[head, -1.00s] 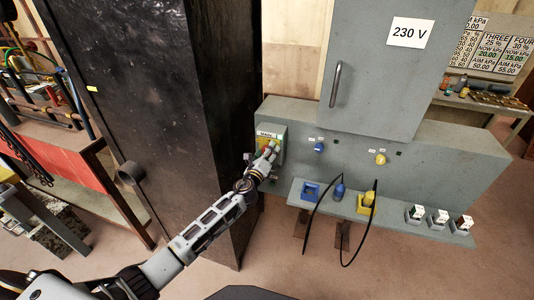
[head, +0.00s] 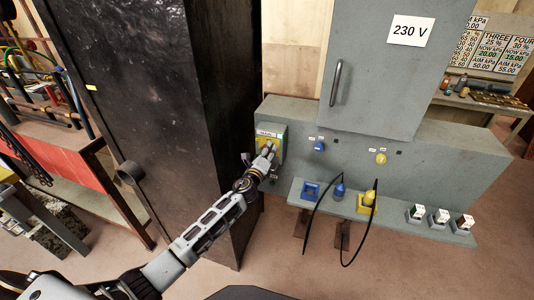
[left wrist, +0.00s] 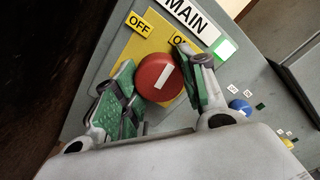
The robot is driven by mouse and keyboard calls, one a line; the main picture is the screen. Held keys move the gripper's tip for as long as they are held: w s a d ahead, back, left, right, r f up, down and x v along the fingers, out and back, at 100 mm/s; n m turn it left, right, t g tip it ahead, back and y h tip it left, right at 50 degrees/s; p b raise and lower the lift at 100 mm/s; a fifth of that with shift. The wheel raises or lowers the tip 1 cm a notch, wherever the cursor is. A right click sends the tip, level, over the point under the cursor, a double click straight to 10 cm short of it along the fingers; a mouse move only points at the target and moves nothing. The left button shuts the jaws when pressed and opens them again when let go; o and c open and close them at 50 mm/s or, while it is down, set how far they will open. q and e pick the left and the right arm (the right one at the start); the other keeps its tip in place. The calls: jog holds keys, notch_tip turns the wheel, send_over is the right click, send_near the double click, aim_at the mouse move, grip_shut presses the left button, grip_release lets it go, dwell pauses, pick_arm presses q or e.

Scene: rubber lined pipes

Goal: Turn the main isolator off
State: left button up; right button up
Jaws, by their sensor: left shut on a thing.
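The main isolator is a red round knob (left wrist: 160,78) with a white bar, on a yellow plate (left wrist: 147,37) with OFF and ON labels under a MAIN label. The white bar slants up and right, roughly toward the ON label. A square green light (left wrist: 224,49) beside the MAIN label is lit. In the left wrist view, my left gripper (left wrist: 160,85) has its green-padded fingers on either side of the knob and is shut on it. In the head view the left gripper (head: 269,151) covers most of the isolator panel (head: 281,133). My right gripper is not in view.
A tall black cabinet (head: 150,90) stands close left of my left arm. Right of the isolator, the grey housing carries a blue socket (head: 319,146) and a yellow one (head: 381,158). Below, a shelf (head: 404,222) holds plugs with black cables. A grey 230 V cabinet (head: 375,75) rises above.

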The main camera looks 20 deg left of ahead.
pick_arm(q)
jog(key=shift+n, duration=0.8)
jog(key=n+b, duration=0.1)
jog(key=n, duration=0.2)
jog(key=shift+n, duration=1.7)
jog(key=n, duration=0.2)
jog(key=shift+r+n, duration=0.1)
jog(key=shift+n, duration=0.3)
jog(key=n, duration=0.2)
jog(key=shift+n, duration=0.3)
jog(key=shift+n+p, duration=0.4)
jog(key=shift+n, duration=1)
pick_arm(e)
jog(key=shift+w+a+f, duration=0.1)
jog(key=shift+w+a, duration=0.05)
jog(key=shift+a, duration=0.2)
